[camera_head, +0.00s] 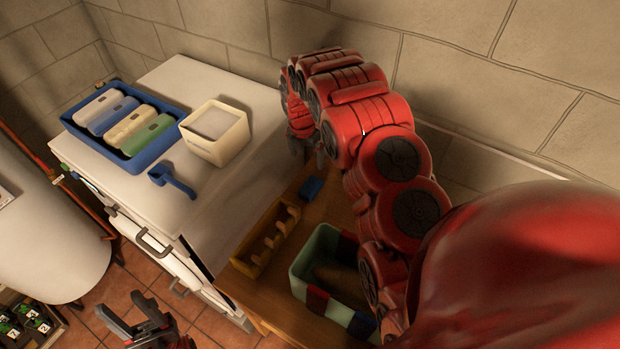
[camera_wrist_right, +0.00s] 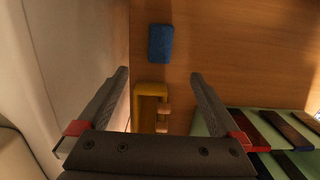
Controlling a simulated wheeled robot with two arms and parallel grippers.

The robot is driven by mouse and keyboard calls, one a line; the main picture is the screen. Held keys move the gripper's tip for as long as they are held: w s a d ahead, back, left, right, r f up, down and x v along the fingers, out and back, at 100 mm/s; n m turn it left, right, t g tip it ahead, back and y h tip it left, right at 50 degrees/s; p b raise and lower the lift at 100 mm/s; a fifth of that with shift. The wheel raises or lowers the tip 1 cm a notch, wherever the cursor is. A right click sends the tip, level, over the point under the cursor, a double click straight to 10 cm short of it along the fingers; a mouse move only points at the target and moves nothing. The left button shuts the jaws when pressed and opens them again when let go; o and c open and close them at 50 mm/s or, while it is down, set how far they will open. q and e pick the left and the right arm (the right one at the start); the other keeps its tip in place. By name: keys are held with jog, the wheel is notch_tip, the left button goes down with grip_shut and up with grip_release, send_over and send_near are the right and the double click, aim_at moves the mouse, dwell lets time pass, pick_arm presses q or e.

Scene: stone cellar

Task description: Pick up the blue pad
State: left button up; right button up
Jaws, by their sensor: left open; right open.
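The blue pad (camera_head: 311,188) lies on the wooden surface beside the white cabinet, behind the yellow rack. In the right wrist view the blue pad (camera_wrist_right: 160,43) lies flat, ahead of the fingertips and centred between them. My right gripper (camera_wrist_right: 159,75) is open and empty, apart from the pad. In the head view my right gripper (camera_head: 313,152) is partly hidden by its own arm and hangs over the pad's area. My left gripper (camera_head: 150,314) is open and empty, low at the bottom left over the tiled floor.
A yellow rack (camera_head: 262,243) and a green striped bin (camera_head: 300,262) stand on the wooden surface (camera_head: 240,278). The white cabinet (camera_head: 235,190) rises to their left, holding a blue tray (camera_head: 139,163), a cream tub (camera_head: 223,155) and a blue scoop (camera_head: 172,180). A stone wall stands behind.

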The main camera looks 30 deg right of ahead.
jog(key=b, duration=1.3)
send_over(311, 186)
jog(key=a, duration=0.1)
jog(key=f, duration=1.1)
jog(key=shift+s+f, duration=0.25)
jog(key=shift+f, duration=0.15)
jog(key=shift+w+d+f+p, duration=0.1)
jog(key=shift+f+p, duration=0.1)
jog(key=shift+p, duration=0.6)
jog(key=shift+d+f+p, duration=0.1)
jog(key=shift+f+p, duration=0.25)
jog(key=shift+f, duration=0.05)
jog(key=f, duration=0.1)
jog(key=f+p, duration=0.1)
jog(key=shift+w+d+f, duration=0.2)
jog(key=shift+f, duration=0.1)
jog(key=shift+f+p, duration=0.3)
jog(key=shift+f, duration=0.3)
jog(key=c, duration=1.4)
jog(key=shift+o, duration=0.2)
jog(key=shift+r, duration=0.15)
